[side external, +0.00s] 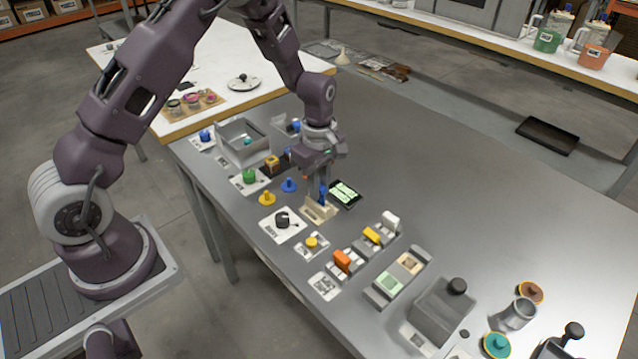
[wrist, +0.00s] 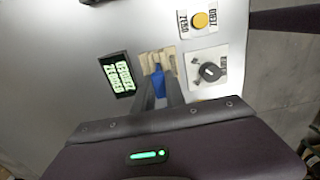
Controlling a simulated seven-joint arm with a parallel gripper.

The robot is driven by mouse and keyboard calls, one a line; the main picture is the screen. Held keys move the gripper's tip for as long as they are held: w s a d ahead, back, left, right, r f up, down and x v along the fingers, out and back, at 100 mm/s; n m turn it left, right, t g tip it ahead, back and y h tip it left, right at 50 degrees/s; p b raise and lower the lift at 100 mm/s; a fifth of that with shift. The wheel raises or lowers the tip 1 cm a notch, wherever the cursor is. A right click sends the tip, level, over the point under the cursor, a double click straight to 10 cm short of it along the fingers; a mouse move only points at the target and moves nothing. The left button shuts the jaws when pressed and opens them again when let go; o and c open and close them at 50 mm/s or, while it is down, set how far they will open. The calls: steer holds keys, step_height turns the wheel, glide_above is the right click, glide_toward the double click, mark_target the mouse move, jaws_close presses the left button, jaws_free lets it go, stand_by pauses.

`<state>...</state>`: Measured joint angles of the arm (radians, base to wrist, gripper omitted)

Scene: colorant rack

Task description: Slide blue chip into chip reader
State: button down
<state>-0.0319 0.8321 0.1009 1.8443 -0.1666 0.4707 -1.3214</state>
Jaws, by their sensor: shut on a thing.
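My gripper (side external: 318,186) is shut on the blue chip (side external: 323,192) and points down at the beige chip reader (side external: 318,210). In the wrist view the blue chip (wrist: 158,82) shows between my two fingers (wrist: 158,88), at the middle of the chip reader (wrist: 146,60). The chip looks upright and its lower end is at the reader; how deep it sits in the slot cannot be told. A black display with bright green text (side external: 344,194) lies beside the reader and also shows in the wrist view (wrist: 117,75).
A black knob on a white plate (side external: 283,222) and yellow and blue pegged pieces (side external: 267,198) stand close by. A yellow button (side external: 311,243) and orange block (side external: 342,261) are nearer the front edge. The table right of the display is clear.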

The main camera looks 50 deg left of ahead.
steer(key=shift+f, duration=0.85)
steer(key=shift+r, duration=0.1)
steer(key=shift+r, duration=1.35)
steer(key=shift+f, duration=1.5)
steer(key=shift+r, duration=1.5)
steer(key=shift+f, duration=1.4)
